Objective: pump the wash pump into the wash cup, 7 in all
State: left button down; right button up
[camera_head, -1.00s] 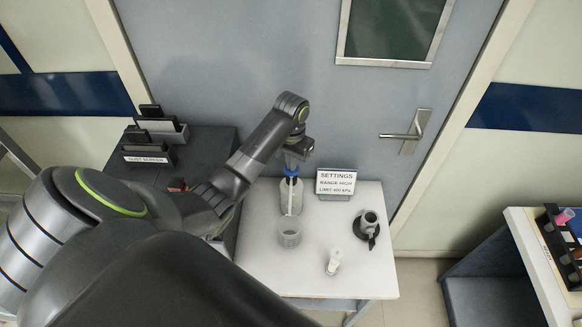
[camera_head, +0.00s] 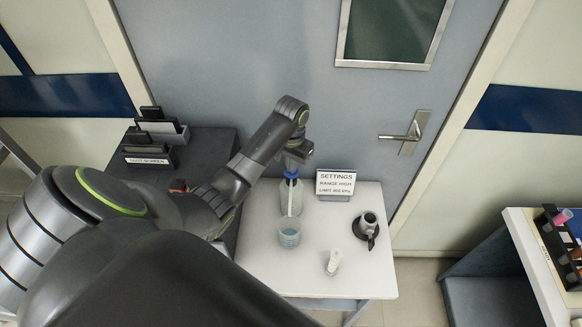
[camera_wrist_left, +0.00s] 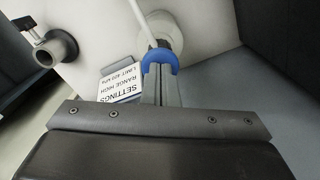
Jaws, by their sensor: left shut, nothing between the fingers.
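The wash pump is a clear bottle (camera_head: 289,200) with a blue collar at its top, standing at the back left of the white table. Its blue collar (camera_wrist_left: 160,60) and white spout also show in the left wrist view. My left gripper (camera_head: 293,162) points down directly over the bottle's top, fingers shut with nothing between them, at or very near the pump head; contact cannot be told. The wash cup (camera_head: 289,237) stands in front of the bottle, under the spout, and looks light blue inside. My right gripper is not in view.
A settings sign (camera_head: 336,184) stands right of the bottle. A dark holder with a grey cup-like piece (camera_head: 367,226) and a small white bottle (camera_head: 333,262) stand on the white table (camera_head: 350,282). A dark cabinet is at left, a tube rack (camera_head: 560,240) at far right.

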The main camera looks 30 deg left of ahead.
pick_arm(q)
jog(key=shift+r, duration=2.1)
jog(key=shift+f, duration=0.1)
jog(key=shift+f+b, duration=0.45)
jog(key=shift+f, duration=1.5)
jog(key=shift+f+p, duration=0.1)
jog(key=shift+p, duration=0.35)
jog(key=shift+r, duration=2.15)
